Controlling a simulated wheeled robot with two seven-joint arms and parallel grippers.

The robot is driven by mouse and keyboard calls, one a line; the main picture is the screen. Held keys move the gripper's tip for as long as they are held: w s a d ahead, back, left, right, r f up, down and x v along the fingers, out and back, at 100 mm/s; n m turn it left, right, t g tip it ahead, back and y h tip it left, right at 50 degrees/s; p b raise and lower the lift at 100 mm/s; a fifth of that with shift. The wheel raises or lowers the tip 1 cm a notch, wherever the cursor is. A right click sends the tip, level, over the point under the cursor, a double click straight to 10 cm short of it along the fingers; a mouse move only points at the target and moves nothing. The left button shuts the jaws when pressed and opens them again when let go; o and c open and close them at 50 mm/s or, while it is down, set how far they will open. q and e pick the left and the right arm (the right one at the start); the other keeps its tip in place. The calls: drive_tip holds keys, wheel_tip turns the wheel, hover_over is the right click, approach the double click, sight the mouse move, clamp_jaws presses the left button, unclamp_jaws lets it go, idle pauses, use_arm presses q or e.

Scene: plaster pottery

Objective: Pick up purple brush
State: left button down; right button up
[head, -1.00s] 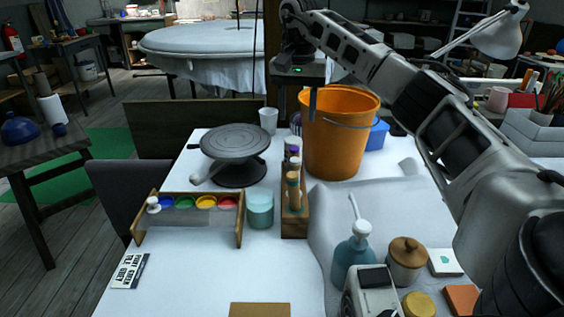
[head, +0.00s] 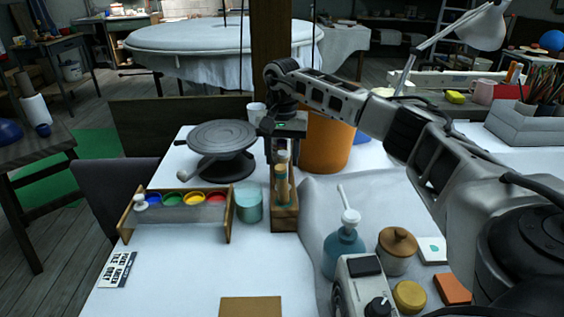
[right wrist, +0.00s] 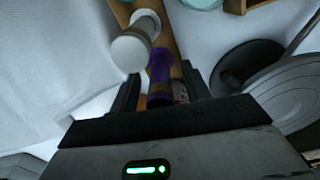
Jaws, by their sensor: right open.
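The purple brush (right wrist: 160,66) shows in the right wrist view, standing in a wooden holder (head: 285,218). My right gripper (right wrist: 159,74) is open, with a finger on each side of the purple brush. In the head view my right gripper (head: 283,148) is above the back of the holder and hides the purple brush. A brush with a pale top (right wrist: 131,49) stands beside the purple one in the right wrist view. Tan-and-teal brush handles (head: 281,188) show at the front of the holder in the head view. My left gripper is out of view.
An orange bucket (head: 326,145) stands close behind the gripper. A banding wheel (head: 222,136) and a teal cup (head: 249,206) are left of the holder. A teal pump bottle (head: 344,250) and a lidded jar (head: 396,250) are at front right. The table's front left is mostly clear.

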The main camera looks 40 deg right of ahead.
clamp_jaws()
drive_tip(key=shift+r, duration=0.15)
wheel_tip(320, 180, up, 10)
drive_tip(key=shift+f+p, duration=0.1)
drive_tip(key=shift+p, duration=0.3)
